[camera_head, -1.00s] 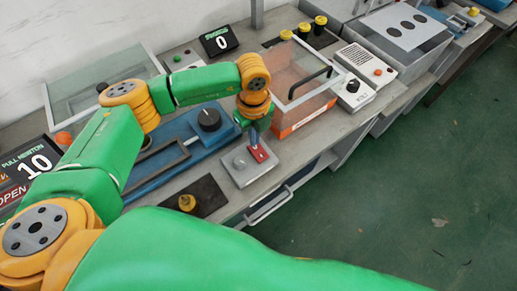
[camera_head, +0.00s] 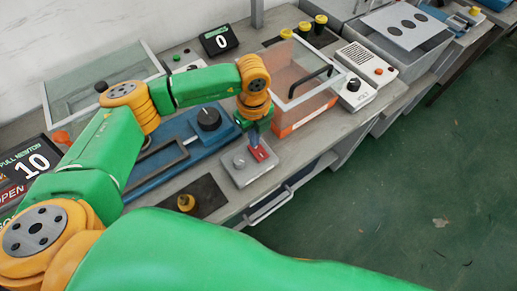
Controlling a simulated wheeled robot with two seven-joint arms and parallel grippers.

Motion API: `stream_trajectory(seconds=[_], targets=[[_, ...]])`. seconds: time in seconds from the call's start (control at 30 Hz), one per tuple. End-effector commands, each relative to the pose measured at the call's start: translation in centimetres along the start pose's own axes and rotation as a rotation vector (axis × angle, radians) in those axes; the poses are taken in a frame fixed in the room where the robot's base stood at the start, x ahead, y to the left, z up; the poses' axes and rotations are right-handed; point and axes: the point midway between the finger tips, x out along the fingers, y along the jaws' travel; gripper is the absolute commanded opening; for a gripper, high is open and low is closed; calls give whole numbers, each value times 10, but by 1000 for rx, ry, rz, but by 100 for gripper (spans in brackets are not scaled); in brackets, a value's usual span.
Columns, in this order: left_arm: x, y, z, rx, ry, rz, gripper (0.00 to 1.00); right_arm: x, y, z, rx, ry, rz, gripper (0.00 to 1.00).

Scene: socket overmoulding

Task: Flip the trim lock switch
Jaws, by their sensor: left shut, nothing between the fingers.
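A light grey switch box (camera_head: 243,174) sits near the front edge of the bench, with a round grey knob (camera_head: 239,161) on its left part. A small red part (camera_head: 261,154), which looks like the switch, shows at the box's upper right. My left gripper (camera_head: 256,144) points down right at the red part and hides some of it. Its fingers are shut with nothing between them; whether they touch the red part I cannot tell. My right gripper is not in view; a green arm link of mine fills the bottom of the picture.
A blue fixture with a black knob (camera_head: 208,118) lies left of the box. A clear-walled orange bin (camera_head: 306,96) with a black handle stands behind right. A dark mat (camera_head: 207,196) with a yellow-topped plug (camera_head: 186,202) lies front left. Displays read 0 (camera_head: 219,40) and 10 (camera_head: 30,166).

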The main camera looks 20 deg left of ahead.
Motion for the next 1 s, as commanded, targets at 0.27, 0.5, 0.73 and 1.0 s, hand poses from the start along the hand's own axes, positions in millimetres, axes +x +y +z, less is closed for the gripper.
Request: stream_trajectory(seconds=[0.27,0.5,0.73,1.0], targets=[[5,0,0,0,0,0,0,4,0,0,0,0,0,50],[9,0,0,0,0,0,0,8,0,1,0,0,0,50],[10,0,0,0,0,0,0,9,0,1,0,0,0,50],[-15,0,0,0,0,0,0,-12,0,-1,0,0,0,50]])
